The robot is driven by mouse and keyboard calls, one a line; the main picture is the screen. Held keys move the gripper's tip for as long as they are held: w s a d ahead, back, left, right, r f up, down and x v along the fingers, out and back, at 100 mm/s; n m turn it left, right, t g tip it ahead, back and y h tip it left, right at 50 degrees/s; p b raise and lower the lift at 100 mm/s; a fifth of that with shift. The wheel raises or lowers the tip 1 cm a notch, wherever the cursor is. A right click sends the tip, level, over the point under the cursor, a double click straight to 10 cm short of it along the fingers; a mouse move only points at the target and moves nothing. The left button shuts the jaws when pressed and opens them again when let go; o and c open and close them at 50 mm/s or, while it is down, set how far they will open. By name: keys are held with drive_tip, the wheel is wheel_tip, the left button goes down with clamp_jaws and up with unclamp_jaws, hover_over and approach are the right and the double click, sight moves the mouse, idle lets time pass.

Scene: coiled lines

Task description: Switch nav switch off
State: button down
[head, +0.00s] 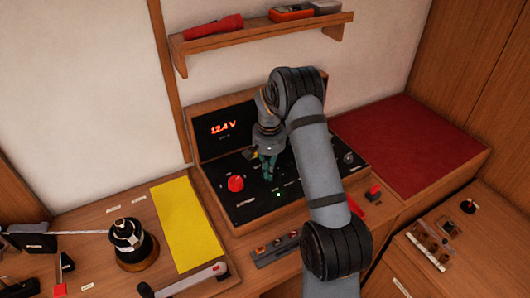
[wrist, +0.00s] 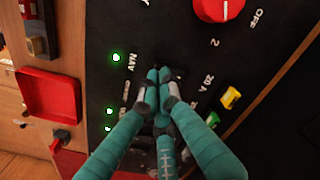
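The black switch panel (head: 247,203) has a red 12.4 V display (head: 222,128) above it. My gripper (head: 268,172) is over the middle of this panel. In the wrist view, the teal fingers of my gripper (wrist: 159,78) are drawn together, tips right beside the NAV label (wrist: 131,64). The nav switch itself is hidden behind the fingertips, so its position and any contact cannot be told. A green light (wrist: 116,57) glows next to the NAV label.
A large red knob (head: 235,183) with an OFF mark sits on the panel. Yellow (wrist: 231,97) and green (wrist: 212,119) fuses are close to the fingers. More green lights line the panel edge. A red tray (wrist: 48,98) lies beside it. A shelf (head: 270,36) hangs above.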

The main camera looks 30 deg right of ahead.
drive_tip(key=shift+f+b, duration=0.4)
drive_tip(key=shift+f, duration=0.15)
drive_tip(key=shift+r, duration=0.1)
drive_tip(key=shift+r+p, duration=2.45)
drive_tip(key=shift+r, duration=1.05)
drive_tip(key=shift+f, duration=0.1)
wheel_tip(320, 180, down, 7)
drive_tip(key=b, duration=0.5)
drive_tip(key=shift+f, duration=0.1)
drive_tip(key=shift+r, duration=0.25)
